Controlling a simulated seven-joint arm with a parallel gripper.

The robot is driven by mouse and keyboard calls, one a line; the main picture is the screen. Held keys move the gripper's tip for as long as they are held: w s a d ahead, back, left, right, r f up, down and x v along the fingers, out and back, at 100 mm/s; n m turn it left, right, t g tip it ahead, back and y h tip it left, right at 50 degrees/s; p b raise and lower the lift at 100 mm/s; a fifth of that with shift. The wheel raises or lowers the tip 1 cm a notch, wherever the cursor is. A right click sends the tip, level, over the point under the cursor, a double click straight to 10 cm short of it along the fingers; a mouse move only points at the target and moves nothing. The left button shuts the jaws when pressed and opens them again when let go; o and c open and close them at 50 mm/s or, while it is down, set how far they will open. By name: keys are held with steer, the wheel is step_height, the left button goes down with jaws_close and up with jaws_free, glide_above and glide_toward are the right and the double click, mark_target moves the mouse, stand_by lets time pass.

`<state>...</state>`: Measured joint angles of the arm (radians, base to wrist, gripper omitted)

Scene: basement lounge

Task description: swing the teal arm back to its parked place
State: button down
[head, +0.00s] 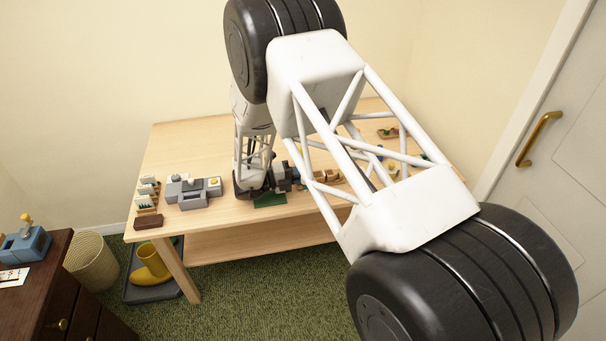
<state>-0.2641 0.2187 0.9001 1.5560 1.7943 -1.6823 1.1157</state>
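My white arm crosses the middle of the view and reaches down to the wooden table (190,143). My gripper (250,190) is low over the table, a dark shape beside a small dark grey device (282,178). Its fingers are too small and too covered to tell open from shut, or whether they touch anything. I cannot clearly make out the teal arm; it may be hidden behind my gripper and arm links. A flat green piece (270,201) lies at the table's front edge, just in front of the device.
Grey blocks (193,192), a small rack (147,192) and a brown block (148,222) stand at the table's left. Small brown items (328,176) lie right of the gripper. A dark dresser (50,290) with a blue object (24,245) stands left. The table's back left is clear.

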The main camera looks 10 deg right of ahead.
steer(key=shift+g, duration=0.4)
steer(key=c, duration=1.1)
jaws_free()
steer(key=shift+a, duration=0.15)
steer(key=shift+a, duration=3.8)
steer(key=shift+w, duration=0.1)
